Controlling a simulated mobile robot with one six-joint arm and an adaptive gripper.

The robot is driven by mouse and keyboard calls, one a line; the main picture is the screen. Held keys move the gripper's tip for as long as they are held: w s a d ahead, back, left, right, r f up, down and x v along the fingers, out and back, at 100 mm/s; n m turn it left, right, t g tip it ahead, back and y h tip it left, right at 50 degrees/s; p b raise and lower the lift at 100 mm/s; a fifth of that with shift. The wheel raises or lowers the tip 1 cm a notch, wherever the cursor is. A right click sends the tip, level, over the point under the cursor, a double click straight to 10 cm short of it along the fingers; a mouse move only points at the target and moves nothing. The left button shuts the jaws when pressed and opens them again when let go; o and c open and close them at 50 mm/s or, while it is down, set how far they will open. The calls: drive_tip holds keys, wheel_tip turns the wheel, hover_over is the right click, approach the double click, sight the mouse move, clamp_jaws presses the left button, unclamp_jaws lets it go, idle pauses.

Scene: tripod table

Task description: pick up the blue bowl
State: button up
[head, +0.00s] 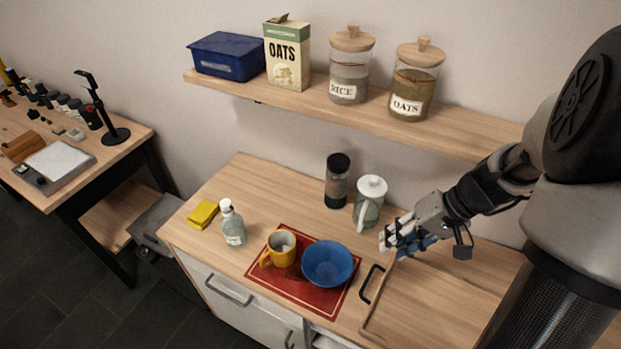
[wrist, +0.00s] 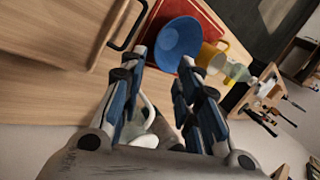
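The blue bowl (head: 327,263) sits upright on a red mat (head: 284,297) on the wooden counter. A yellow mug (head: 279,249) stands close to its left on the same mat. My gripper (head: 386,241) is to the right of the bowl, above the counter, apart from it. In the wrist view the bowl (wrist: 180,44) lies beyond the fingertips, near the top. My gripper (wrist: 162,62) has its fingers spread with nothing between the fingertips.
A lidded white-green pitcher (head: 370,202) and a dark-topped jar (head: 337,181) stand behind the bowl. A black handle (head: 372,284) of a wooden board is right of the mat. A bottle (head: 232,223) and yellow sponge (head: 203,213) are left. A shelf (head: 455,128) hangs above.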

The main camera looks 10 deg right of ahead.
drive_tip(key=b, duration=0.4)
approach(337, 273)
drive_tip(key=shift+b+x, duration=1.05)
drive_tip(key=shift+x, duration=1.2)
drive_tip(key=shift+c, duration=0.5)
drive_tip(key=shift+d, duration=0.1)
clamp_jaws()
